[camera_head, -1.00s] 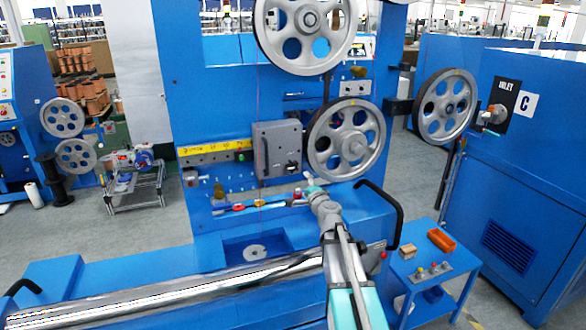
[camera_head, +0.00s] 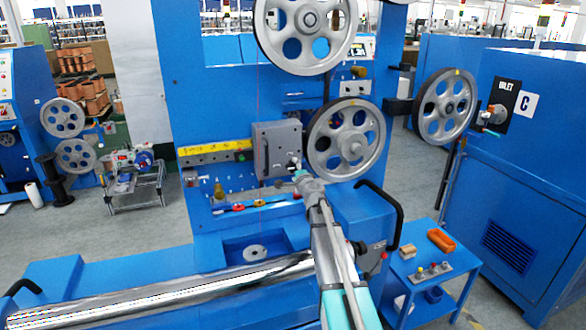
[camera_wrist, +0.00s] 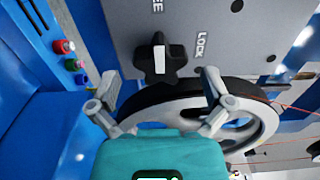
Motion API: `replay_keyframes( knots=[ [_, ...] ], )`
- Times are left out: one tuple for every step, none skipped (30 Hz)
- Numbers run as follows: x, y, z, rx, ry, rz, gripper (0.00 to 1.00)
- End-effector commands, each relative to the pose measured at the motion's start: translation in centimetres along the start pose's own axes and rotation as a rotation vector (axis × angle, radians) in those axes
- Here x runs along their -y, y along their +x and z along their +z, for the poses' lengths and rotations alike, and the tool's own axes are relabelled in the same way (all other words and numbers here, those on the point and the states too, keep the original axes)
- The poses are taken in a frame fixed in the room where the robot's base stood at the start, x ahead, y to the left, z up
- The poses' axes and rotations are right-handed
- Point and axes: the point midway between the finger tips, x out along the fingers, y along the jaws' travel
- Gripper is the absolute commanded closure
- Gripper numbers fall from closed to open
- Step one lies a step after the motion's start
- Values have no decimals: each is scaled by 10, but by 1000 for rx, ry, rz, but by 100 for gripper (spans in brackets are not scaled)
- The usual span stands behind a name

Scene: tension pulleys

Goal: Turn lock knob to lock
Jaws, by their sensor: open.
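The lock knob (camera_wrist: 160,60) is a black, star-shaped knob with a white bar, on a grey panel (camera_wrist: 225,40). In the head view my gripper (camera_head: 298,168) is at the lower right of the grey box (camera_head: 270,138). The knob is mostly hidden there.
A large spoked pulley (camera_head: 345,140) is close to the right of the grey box; it also shows behind my fingers in the wrist view (camera_wrist: 245,125). Coloured buttons (camera_wrist: 68,60) sit left in the wrist view. A small blue table (camera_head: 440,285) stands at lower right.

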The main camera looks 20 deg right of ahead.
Motion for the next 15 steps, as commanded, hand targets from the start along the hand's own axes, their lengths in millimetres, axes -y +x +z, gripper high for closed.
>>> replay_keyframes(
  knots=[
    [0, 9, 0, 0, 0, 0, 0],
    [0, 11, 0, 0, 0, 0, 0],
    [0, 14, 0, 0, 0, 0, 0],
    [0, 16, 0, 0, 0, 0, 0],
    [0, 18, 0, 0, 0, 0, 0],
    [0, 20, 0, 0, 0, 0, 0],
    [0, 21, 0, 0, 0, 0, 0],
    [0, 22, 0, 0, 0, 0, 0],
    [0, 23, 0, 0, 0, 0, 0],
    [0, 23, 0, 0, 0, 0, 0],
    [0, 23, 0, 0, 0, 0, 0],
    [0, 23, 0, 0, 0, 0, 0],
    [0, 23, 0, 0, 0, 0, 0],
    [0, 23, 0, 0, 0, 0, 0],
    [0, 23, 0, 0, 0, 0, 0]
  ],
)
